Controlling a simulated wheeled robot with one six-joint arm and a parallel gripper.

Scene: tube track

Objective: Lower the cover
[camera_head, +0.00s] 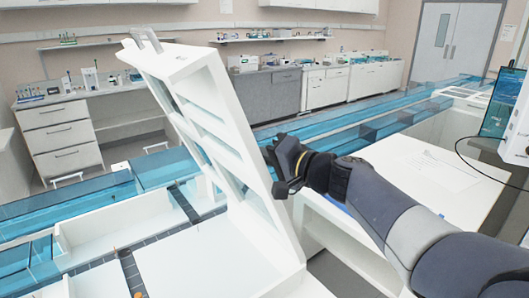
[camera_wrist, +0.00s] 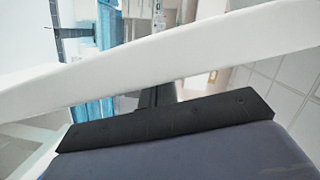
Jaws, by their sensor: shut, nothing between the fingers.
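The cover (camera_head: 187,60) is a white frame with window-like openings, standing raised and tilted over the white track housing (camera_head: 92,222). Its hinged lower end is at the lower right and its free top edge at the upper left. My gripper (camera_head: 276,168) is shut and empty at the right side of the cover, close to its side edge; I cannot tell whether they touch. In the wrist view a white edge (camera_wrist: 150,68), likely the cover's, crosses close in front of the camera. The fingertips are hidden there.
Blue-tinted transparent tube track (camera_head: 85,200) runs behind and left of the cover. A white worktop (camera_head: 430,170) lies to the right under my arm. A monitor (camera_head: 510,105) stands at the far right. Lab benches (camera_head: 60,110) line the back wall.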

